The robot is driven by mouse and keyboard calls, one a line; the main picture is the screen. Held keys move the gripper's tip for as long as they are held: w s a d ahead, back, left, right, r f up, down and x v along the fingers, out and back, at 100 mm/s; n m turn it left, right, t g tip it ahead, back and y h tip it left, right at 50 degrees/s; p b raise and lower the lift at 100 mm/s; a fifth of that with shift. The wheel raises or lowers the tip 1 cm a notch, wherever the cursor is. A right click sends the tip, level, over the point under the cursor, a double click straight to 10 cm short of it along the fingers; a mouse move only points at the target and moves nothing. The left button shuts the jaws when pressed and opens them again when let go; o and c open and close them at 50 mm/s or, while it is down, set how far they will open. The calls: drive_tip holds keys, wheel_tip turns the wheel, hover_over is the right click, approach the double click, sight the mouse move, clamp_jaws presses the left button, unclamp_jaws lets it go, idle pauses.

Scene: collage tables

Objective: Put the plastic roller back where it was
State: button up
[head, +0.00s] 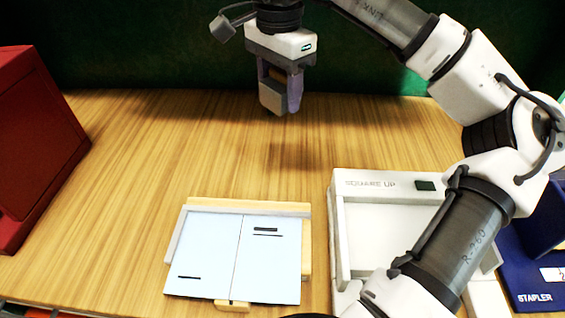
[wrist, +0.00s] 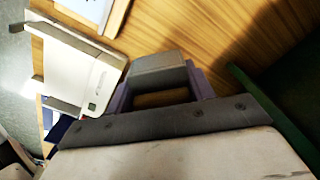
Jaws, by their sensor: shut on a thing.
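My gripper (head: 280,95) is in the air over the back of the wooden table, pointing down. It is shut on a blocky grey piece (head: 271,98), which I take to be the plastic roller. In the wrist view the grey piece (wrist: 160,70) sits across the fingertips, between purple-grey sides. A brownish part (wrist: 163,98) shows behind it. The gripper hides much of the held thing, so its full shape cannot be told. No marked place for a roller can be made out.
A pale blue two-panel board (head: 235,255) lies on the table at front centre. A white lettered tray (head: 343,225) stands to its right. A blue stapler holder (head: 530,280) is at far right, and a red box (head: 35,150) at left. The table's back middle is clear.

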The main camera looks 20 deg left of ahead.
sight(280, 177)
wheel_tip(280, 177, down, 18)
drive_tip(key=p, duration=0.3)
drive_tip(key=shift+s+f, duration=0.1)
drive_tip(key=shift+f, duration=0.15)
drive_tip(key=shift+f+b, duration=0.3)
drive_tip(key=shift+b, duration=0.1)
drive_tip(key=o, duration=0.9)
drive_tip(key=shift+r, duration=0.1)
drive_tip(key=shift+r, duration=0.1)
drive_tip(key=shift+r+p, duration=0.2)
drive_tip(key=shift+p, duration=0.3)
wheel_tip(280, 177, up, 12)
drive_tip(key=b, duration=0.2)
drive_tip(key=shift+f, duration=0.1)
